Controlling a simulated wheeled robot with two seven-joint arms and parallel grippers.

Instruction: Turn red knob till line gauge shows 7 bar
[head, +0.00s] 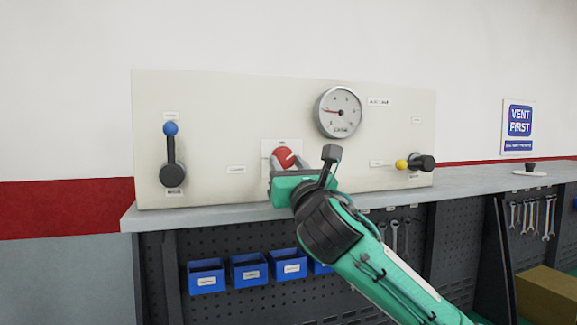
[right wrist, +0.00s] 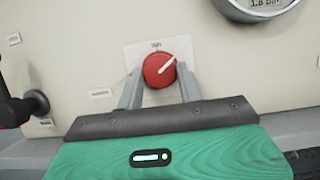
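The red knob (head: 284,158) sits on the beige panel and has a white line; in the right wrist view the knob (right wrist: 159,70) shows the line pointing up and right. My right gripper (head: 286,162) reaches the panel with one finger on each side of the knob. In the right wrist view the gripper (right wrist: 159,78) has its fingers very close to the knob's sides; whether they press on it is not clear. The round gauge (head: 341,111) has its needle pointing left. Its small display (right wrist: 266,3) seems to read about 1.8 bar. My left gripper is out of view.
A blue-tipped black lever (head: 171,154) is on the panel's left, and a yellow-tipped black lever (head: 416,163) on its right. A grey worktop (head: 480,180) runs below the panel. Blue bins (head: 248,269) hang under it. A "vent first" sign (head: 518,126) is on the wall.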

